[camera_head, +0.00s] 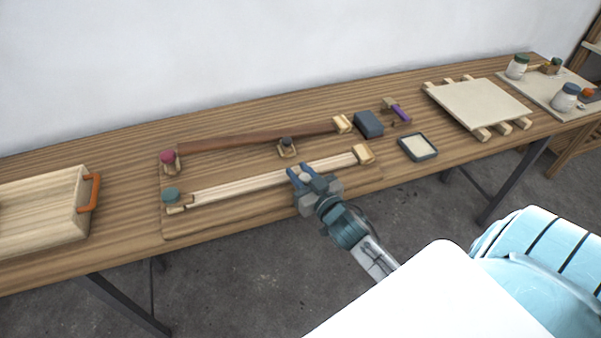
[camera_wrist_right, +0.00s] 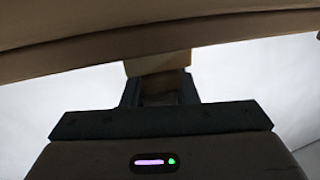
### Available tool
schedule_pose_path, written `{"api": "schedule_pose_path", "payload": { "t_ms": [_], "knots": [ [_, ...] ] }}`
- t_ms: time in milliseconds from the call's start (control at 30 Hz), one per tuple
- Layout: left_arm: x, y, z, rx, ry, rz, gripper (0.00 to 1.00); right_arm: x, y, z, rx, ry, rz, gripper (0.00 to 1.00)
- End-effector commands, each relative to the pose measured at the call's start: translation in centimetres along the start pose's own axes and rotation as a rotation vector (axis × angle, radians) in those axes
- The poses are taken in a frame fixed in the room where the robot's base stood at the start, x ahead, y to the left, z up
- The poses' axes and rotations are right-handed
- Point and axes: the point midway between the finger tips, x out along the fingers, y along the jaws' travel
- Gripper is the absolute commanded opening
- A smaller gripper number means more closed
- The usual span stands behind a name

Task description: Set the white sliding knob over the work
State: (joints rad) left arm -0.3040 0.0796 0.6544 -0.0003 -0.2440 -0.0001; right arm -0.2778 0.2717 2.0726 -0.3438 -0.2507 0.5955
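The white sliding knob (camera_head: 305,177) is in the head view at the front edge of the pale wooden strip (camera_head: 250,184), partly hidden by my right gripper. My right gripper (camera_head: 300,171) reaches in from the front, its two blue fingers on either side of the knob. In the right wrist view the dark fingers (camera_wrist_right: 160,91) flank a pale block-shaped part (camera_wrist_right: 158,66), with no clear gap beside it, so the gripper looks shut on the knob. The strip lies along the front of a wooden board (camera_head: 230,216). My left gripper is not in view.
A dark brown strip (camera_head: 250,139) lies behind, with a black knob (camera_head: 287,142) at it. A red knob (camera_head: 168,157) and teal knob (camera_head: 170,194) are at the left. A wooden tray (camera_head: 45,208) stands left; a blue block (camera_head: 369,124) and shallow dish (camera_head: 418,147) lie right.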

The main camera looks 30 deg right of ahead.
Motion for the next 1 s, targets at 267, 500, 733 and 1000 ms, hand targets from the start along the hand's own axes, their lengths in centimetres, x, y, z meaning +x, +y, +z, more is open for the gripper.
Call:
{"api": "schedule_pose_path", "payload": {
  "t_ms": [267, 500, 733, 1000],
  "knots": [
    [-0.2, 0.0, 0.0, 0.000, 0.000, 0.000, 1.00, 0.4, 0.1, -0.1, 0.000, 0.001, 0.000, 0.00],
    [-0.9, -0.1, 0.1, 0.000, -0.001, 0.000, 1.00, 2.9, 0.7, -0.2, 0.001, 0.002, 0.001, 0.00],
    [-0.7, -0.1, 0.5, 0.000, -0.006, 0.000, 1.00, 2.9, 0.7, 0.0, 0.001, 0.000, 0.001, 0.00],
    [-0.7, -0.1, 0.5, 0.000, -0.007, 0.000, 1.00, 2.9, 0.7, 0.0, 0.000, 0.000, 0.000, 0.48]
  ]
}}
